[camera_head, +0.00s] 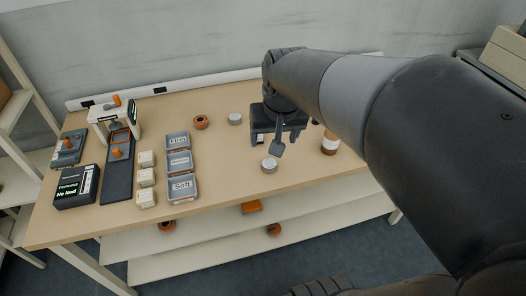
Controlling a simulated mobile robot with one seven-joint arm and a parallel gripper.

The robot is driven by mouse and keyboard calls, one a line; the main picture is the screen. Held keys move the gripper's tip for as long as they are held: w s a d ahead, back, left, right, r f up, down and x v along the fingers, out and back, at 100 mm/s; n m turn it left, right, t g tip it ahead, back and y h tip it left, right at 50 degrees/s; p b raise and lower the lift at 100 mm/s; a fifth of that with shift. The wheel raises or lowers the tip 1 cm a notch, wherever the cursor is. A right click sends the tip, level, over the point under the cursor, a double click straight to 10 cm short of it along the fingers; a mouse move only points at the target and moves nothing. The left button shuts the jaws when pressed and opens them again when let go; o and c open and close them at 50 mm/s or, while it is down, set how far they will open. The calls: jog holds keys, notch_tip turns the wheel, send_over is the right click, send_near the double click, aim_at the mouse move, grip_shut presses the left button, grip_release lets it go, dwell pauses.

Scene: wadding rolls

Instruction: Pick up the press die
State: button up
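I cannot tell for sure which thing is the press die. A small round grey-and-white piece (269,165) stands on the table near its front edge, just below and left of my gripper. A similar round piece (235,118) stands farther back. An orange-brown ring-like piece (201,122) lies to its left. My gripper (278,143) hangs over the right half of the table, pointing down. A grey flat part shows at its fingers; whether it is a finger or a held thing is unclear. My arm hides the table behind it.
Grey labelled trays (181,163) and several pale blocks (146,178) stand left of centre. A dark display box (76,187) and a small press-like stand (117,120) are at far left. A brown-and-white cylinder (330,143) stands right of my gripper. The table's middle front is clear.

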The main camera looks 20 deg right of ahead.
jog(key=w+d+f+m+g, duration=0.1)
jog(key=w+d+f+g, duration=0.1)
jog(key=w+f, duration=0.5)
jog(key=m+g, duration=0.1)
send_over(270, 163)
jog(key=f, duration=1.4)
jog(key=shift+w+d+f, duration=0.15)
jog(key=shift+d, duration=0.15)
jog(key=shift+s+a+f, duration=0.1)
jog(key=shift+a+f, duration=0.1)
jog(key=shift+f, duration=1.1)
jog(key=shift+s+a+f, duration=0.1)
jog(key=shift+a+f, duration=0.1)
jog(key=shift+f, duration=1.1)
jog(key=shift+c, duration=0.5)
jog(key=c, duration=1.2)
jog(key=shift+r, duration=0.1)
